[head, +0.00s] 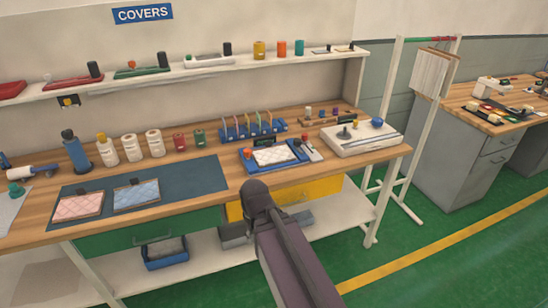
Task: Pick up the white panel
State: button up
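A small white quilted panel (275,155) lies flat in a blue tray (250,167) on the wooden bench, right of the dark mat. My arm rises from the bottom of the head view, with its dark rounded end in front of the bench, below and just left of the tray. No fingers can be made out, so my gripper is not in view. Nothing is seen touching the panel.
A pink panel (79,206) and a blue panel (136,195) lie on the dark mat (199,177). A blue rack of tools (252,130) stands behind the tray, and a white box (362,140) stands to its right. A shelf (200,72) runs above.

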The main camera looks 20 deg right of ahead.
aim_at(269, 155)
jog(key=k, duration=1.25)
jog(key=z, duration=0.65)
jog(key=i, duration=2.1)
jog(key=u, duration=0.6)
